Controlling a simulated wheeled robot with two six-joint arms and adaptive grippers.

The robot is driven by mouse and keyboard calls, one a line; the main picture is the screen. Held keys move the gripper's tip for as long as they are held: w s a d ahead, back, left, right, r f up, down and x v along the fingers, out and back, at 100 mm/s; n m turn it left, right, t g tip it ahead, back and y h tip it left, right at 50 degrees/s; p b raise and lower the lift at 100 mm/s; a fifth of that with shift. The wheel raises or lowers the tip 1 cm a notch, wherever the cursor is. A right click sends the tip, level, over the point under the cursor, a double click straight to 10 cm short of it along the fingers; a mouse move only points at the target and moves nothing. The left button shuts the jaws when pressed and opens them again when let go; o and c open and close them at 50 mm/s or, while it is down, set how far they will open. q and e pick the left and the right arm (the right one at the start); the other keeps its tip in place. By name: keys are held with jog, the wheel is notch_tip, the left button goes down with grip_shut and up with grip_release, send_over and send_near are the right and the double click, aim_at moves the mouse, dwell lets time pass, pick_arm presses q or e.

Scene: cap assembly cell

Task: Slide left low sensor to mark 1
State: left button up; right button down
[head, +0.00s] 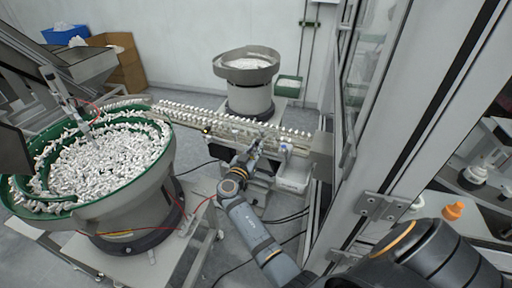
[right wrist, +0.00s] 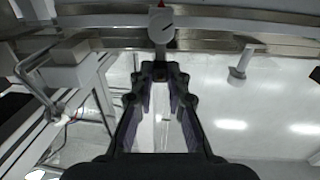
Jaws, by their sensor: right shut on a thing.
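My right arm reaches from the bottom of the head view to the linear feeder track. Its gripper (head: 257,146) is at the front side of the track, near its right half. In the right wrist view the fingers (right wrist: 160,72) come together at their tips, shut on a small part below a round grey knob (right wrist: 161,28) with a dark line on its face. A red pointer tip (right wrist: 161,4) shows just above the knob. The knob looks like the sensor's slider, but the gripped part is mostly hidden by the fingertips. I cannot read any mark numbers. My left gripper is not in view.
The track (head: 222,117) carries a row of white caps. A large green-rimmed bowl (head: 165,152) full of white parts stands left; a grey bowl feeder (head: 248,100) stands behind. A white bin (head: 292,178) sits right of my gripper. A door frame (head: 400,120) bounds the right.

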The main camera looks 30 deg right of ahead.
jog(key=shift+s+d, duration=0.2)
jog(key=s+d, duration=0.1)
jog(key=s+d+b, duration=0.1)
jog(key=s, duration=0.1)
jog(key=shift+s, duration=0.1)
jog(key=c, duration=1.8)
grip_release()
jog(key=o, duration=0.5)
jog(key=shift+s+d, duration=0.1)
jog(key=shift+d, duration=0.05)
